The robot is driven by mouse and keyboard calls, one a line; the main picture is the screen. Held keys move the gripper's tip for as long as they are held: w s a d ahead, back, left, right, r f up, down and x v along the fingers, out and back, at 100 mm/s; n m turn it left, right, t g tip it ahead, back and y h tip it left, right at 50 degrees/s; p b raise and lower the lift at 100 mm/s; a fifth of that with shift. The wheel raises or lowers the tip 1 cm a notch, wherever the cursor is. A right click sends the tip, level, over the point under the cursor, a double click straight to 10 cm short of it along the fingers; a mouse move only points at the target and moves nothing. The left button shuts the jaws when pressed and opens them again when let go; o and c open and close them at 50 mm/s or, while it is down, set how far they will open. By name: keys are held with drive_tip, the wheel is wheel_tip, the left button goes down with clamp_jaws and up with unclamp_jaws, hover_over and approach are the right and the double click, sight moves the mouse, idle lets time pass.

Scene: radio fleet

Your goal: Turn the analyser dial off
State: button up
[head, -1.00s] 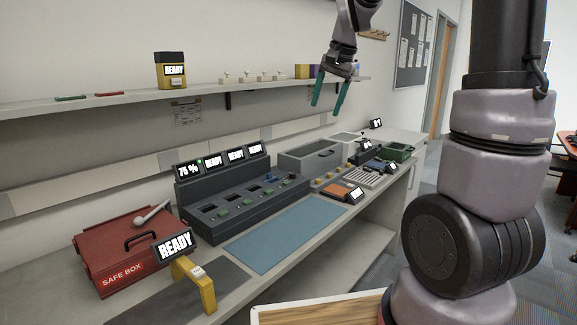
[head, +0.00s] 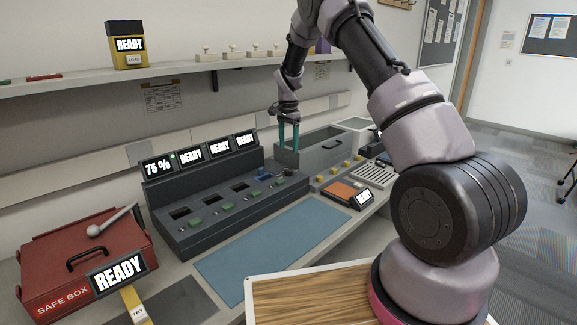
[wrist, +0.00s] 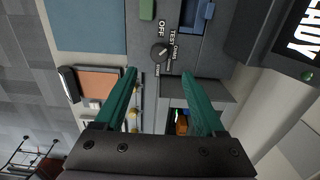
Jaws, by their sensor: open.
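The analyser dial (wrist: 159,50) is a small dark round knob with a pale pointer mark, on a grey panel in the wrist view. Printed words around it include OFF and TEST. The pointer seems turned away from OFF, towards the other labels, but it is small. My gripper (wrist: 158,75) has two teal fingers, open and empty, with the dial just beyond and between the tips. In the head view my gripper (head: 289,149) hangs fingers down above the right end of the dark console (head: 205,238).
Displays (head: 191,151) stand along the console's back. A grey bin (head: 325,152) is close behind my fingers. An orange-topped device (head: 347,193) and yellow-knobbed strip lie to the right. A red safe box (head: 60,260) is at left. The blue mat (head: 260,240) is clear.

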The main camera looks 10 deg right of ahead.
sight(289, 169)
wheel_tip(289, 169, down, 10)
drive_tip(key=shift+r, duration=0.1)
idle(0.4)
clamp_jaws()
